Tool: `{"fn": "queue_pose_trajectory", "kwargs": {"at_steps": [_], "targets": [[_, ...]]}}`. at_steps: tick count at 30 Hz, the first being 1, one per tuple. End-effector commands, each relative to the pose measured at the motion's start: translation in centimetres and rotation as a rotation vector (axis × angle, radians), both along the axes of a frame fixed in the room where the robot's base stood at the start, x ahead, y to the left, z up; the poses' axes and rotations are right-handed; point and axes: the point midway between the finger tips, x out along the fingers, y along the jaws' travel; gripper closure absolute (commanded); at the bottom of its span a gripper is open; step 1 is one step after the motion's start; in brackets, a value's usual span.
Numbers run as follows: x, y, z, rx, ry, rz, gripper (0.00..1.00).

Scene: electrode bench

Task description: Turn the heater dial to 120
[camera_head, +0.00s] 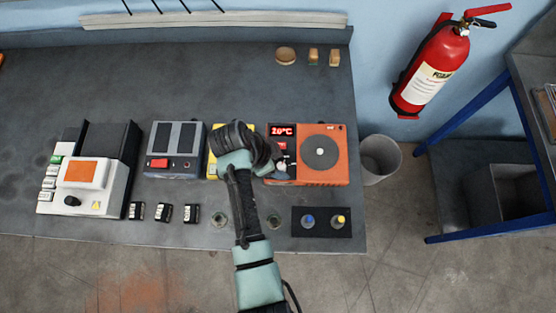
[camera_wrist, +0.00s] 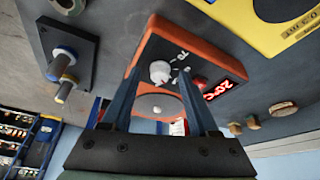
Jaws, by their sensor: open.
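The orange heater (camera_head: 336,170) stands on the bench right of my arm, with a round grey hot plate (camera_head: 320,152) on top. Its red display (camera_head: 282,131) reads 20°C. In the wrist view the white heater dial (camera_wrist: 160,73) sits on the heater's orange-edged dark panel (camera_wrist: 190,52), with a few small markings beside it. My gripper (camera_wrist: 160,78) is open, its two blue fingers on either side of the dial in this view. I cannot tell whether the fingers touch it. In the head view my wrist covers the heater's left edge and most of the dial area.
A yellow device (camera_head: 212,166) is partly hidden behind my wrist. A black pad (camera_head: 321,230) with a blue-topped and a yellow-topped piece lies in front of the heater. A grey power box (camera_head: 175,171) and white instrument (camera_head: 80,188) stand left. The bench behind is mostly clear.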

Motion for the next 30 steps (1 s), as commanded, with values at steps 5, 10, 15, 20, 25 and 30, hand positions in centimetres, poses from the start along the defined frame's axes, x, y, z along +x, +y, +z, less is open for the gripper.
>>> {"fn": "queue_pose_trajectory", "kwargs": {"at_steps": [5, 10, 15, 20, 25, 30], "targets": [[0.0, 0.1, 0.2, -0.001, -0.001, 0.000, 0.39], [-0.2, 0.7, 1.8, 0.000, -0.004, 0.002, 0.39], [-0.7, 2.0, 5.0, 0.001, -0.006, 0.002, 0.39], [-1.2, 3.3, 8.3, 0.002, -0.006, 0.003, 0.39], [-1.7, 4.2, 11.0, 0.001, -0.002, 0.002, 0.39], [-1.9, 4.5, 11.9, 0.000, 0.000, 0.000, 0.39]]}}
